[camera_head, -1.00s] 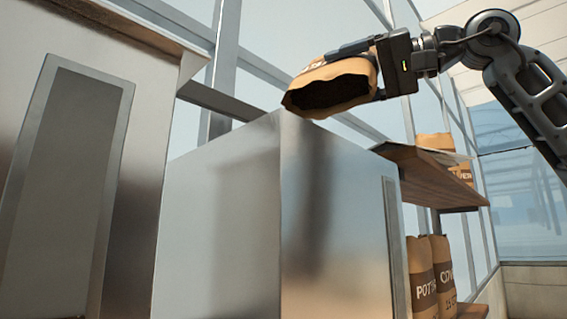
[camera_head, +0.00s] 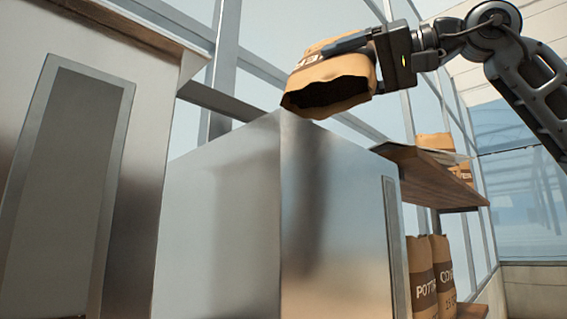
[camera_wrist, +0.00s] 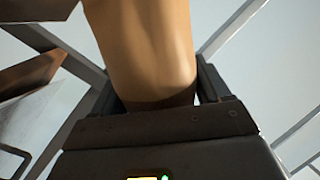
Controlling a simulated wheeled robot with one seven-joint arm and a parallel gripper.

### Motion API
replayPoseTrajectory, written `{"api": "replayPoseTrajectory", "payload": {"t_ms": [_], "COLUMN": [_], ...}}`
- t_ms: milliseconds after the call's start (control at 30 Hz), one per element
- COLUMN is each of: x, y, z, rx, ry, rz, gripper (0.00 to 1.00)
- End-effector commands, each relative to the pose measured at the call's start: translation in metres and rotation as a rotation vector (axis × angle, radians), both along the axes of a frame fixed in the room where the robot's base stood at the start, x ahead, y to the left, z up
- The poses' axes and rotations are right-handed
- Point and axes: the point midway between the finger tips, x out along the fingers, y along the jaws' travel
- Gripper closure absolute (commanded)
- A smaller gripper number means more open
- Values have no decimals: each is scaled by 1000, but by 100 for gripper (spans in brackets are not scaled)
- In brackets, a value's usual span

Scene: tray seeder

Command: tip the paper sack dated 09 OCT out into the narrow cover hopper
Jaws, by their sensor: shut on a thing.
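My gripper (camera_head: 352,66) is shut on a brown paper sack (camera_head: 325,97) at the top middle of the head view. The sack lies tilted, its open mouth facing left and toward the camera, with a dark inside. Its date cannot be read. In the wrist view the sack (camera_wrist: 150,45) sits between the two fingers, its mouth out of view. The narrow metal hopper (camera_head: 335,190) stands below, with the sack's mouth at or just above its top edge. The hopper's opening is hidden from this low angle. No falling stream is visible.
A wider metal hopper (camera_head: 140,150) with a grey window strip stands at the left, a gap away. Wooden shelves (camera_head: 440,182) at the right hold more brown sacks (camera_head: 421,280), some lettered. Glasshouse frames stand behind. Open air surrounds the raised arm.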

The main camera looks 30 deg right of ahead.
Motion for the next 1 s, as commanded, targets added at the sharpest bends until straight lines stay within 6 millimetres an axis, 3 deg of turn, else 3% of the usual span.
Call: {"api": "replayPoseTrajectory", "payload": {"t_ms": [1000], "x": [-3], "y": [4], "z": [1], "rx": [-42], "ry": [-29], "rz": [-1], "gripper": [91]}}
